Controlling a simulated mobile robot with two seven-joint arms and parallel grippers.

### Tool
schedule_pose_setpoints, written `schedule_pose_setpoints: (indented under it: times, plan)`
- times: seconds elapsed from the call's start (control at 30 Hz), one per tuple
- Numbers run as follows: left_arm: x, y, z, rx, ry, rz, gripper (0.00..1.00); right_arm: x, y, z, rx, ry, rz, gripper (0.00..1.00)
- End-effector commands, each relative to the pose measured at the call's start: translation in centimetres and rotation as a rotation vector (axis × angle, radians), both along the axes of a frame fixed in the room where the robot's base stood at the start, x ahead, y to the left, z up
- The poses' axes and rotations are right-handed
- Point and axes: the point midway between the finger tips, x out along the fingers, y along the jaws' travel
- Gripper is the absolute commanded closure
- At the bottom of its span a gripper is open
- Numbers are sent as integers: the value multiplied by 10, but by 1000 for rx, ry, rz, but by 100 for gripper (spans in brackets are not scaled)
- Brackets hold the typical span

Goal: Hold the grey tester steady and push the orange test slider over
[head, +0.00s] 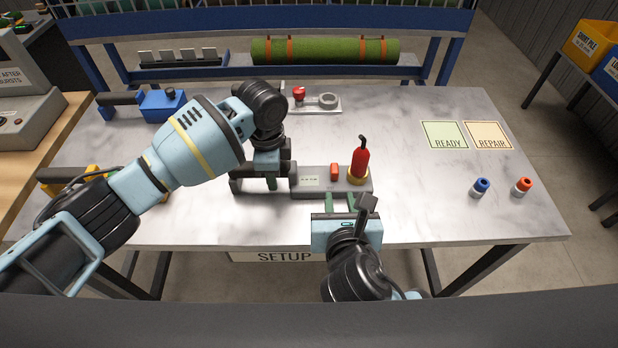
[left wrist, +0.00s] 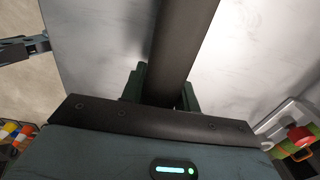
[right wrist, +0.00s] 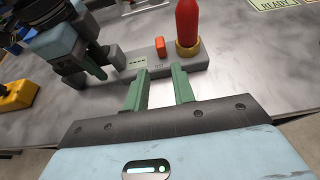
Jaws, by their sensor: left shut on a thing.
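The grey tester (head: 305,190) lies near the middle front of the table and also shows in the right wrist view (right wrist: 140,67). The orange test slider (head: 334,171) stands on its top, left of a red cylinder in a brass-coloured ring (head: 360,165); the slider is also clear in the right wrist view (right wrist: 160,46). My left gripper (head: 271,182) is shut on the tester's dark handle (left wrist: 182,50) at its left end. My right gripper (right wrist: 160,84) is open and empty, its green fingers apart just in front of the tester, below the slider.
A blue device (head: 162,104) and a yellow one (head: 88,180) lie at the left. A plate with a red knob (head: 299,93) sits behind the tester. READY (head: 444,135) and REPAIR (head: 489,135) mats and two small capped pieces (head: 480,188) are at the right. Bare table lies between.

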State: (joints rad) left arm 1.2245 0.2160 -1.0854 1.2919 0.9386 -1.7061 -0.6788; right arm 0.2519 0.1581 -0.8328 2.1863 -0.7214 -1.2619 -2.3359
Motion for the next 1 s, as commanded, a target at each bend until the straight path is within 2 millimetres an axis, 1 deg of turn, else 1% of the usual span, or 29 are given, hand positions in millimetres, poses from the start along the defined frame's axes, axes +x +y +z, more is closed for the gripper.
schedule_pose_setpoints:
  times: [0.03, 0.17, 0.27, 1.0]
  plan:
    - [-4, 1, -9, 5, 15, -1, 100, 0, 0, -2, 0, 4, 0, 75]
    - [-4, 1, -9, 5, 15, 0, 100, 4, 0, -4, 0, 3, -1, 75]
    - [-4, 1, -9, 5, 15, 0, 100, 10, 0, -6, 0, 2, -1, 75]
    - [-4, 1, -9, 6, 15, 0, 100, 94, -1, -41, -1, 2, -3, 75]
